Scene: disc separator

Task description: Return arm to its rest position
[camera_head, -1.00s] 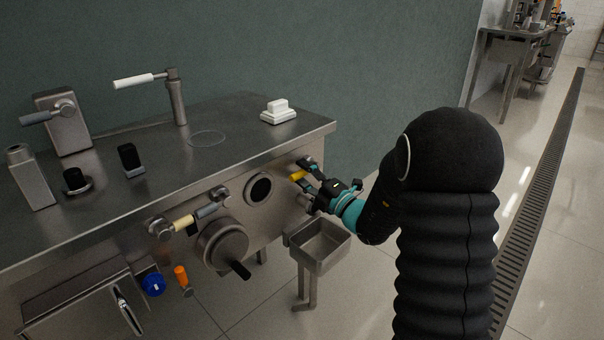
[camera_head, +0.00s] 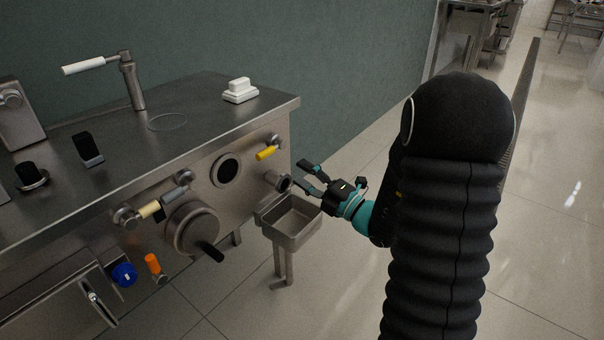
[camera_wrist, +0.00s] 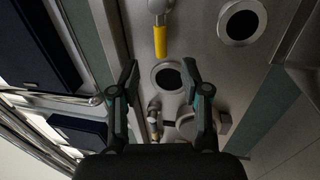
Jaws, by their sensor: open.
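My gripper (camera_head: 302,175) is open and empty, at the right end of the steel machine (camera_head: 222,122) in the head view. Its two dark fingers point left toward the machine, with the teal wrist band behind them. In the wrist view the spread fingers (camera_wrist: 161,66) show with nothing between them. A yellow-handled lever (camera_head: 266,153) on the machine's front lies left of the fingertips, apart from them. It also shows in the wrist view (camera_wrist: 160,42), beyond the fingers.
A steel basin (camera_head: 293,236) on a post stands just below my gripper. A short pipe (camera_head: 283,183) sticks out near the fingertips. A round dark port (camera_head: 226,170) and a crank wheel (camera_head: 192,228) are farther left. The floor (camera_head: 545,240) at right is open.

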